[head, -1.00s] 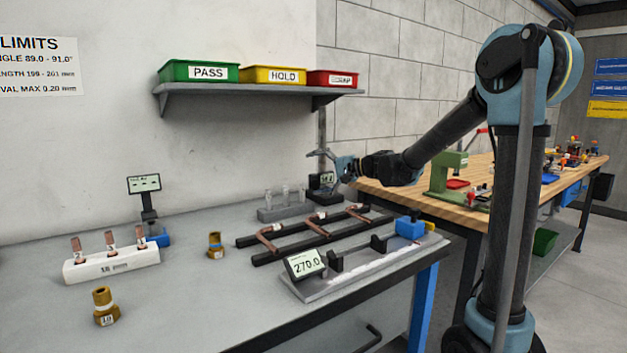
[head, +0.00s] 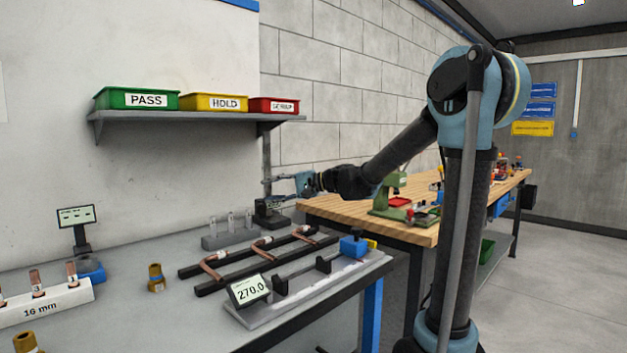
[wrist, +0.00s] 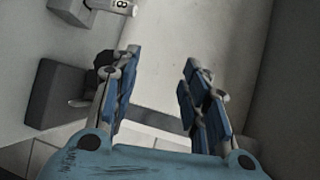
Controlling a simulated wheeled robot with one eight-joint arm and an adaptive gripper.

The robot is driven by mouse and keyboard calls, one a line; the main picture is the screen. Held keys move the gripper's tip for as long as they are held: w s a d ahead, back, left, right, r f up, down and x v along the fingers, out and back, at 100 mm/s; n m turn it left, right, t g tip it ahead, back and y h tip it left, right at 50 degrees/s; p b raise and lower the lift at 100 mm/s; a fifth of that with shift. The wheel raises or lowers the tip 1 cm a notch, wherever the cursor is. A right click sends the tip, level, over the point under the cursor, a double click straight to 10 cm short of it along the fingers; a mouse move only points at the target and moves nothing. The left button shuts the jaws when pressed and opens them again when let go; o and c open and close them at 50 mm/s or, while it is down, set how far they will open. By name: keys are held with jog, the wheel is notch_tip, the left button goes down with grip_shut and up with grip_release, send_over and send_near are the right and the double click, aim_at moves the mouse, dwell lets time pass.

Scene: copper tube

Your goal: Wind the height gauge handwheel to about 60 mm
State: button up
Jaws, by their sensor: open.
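The height gauge stands at the bench's far right corner, with an upright grey column (head: 267,155) and a dark base (head: 271,217). My gripper (head: 267,190) is in front of its lower column, with fingers apart and nothing between them. Whether it touches the gauge cannot be told. The gauge's readout and handwheel cannot be made out behind my gripper. In the wrist view my open gripper (wrist: 160,62) shows two blue fingers. A dark grey block (wrist: 62,95) and a dark rounded part lie beside the left finger; I cannot tell whether this is the handwheel.
A shelf (head: 200,116) with green, yellow and red bins overhangs the bench. Copper tubes lie on a dark rack (head: 245,265), near a fixture reading 270.0 (head: 249,290). A grey block with clear vials (head: 231,237) stands close left of the gauge. A wooden bench (head: 420,205) lies right.

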jog(key=s+r+v, duration=0.1)
jog(key=r+v, duration=0.1)
jog(key=v, duration=1.2)
jog(key=shift+s+r, duration=0.15)
jog(key=shift+s, duration=0.1)
dwell(1.2)
jog(key=shift+d, duration=0.1)
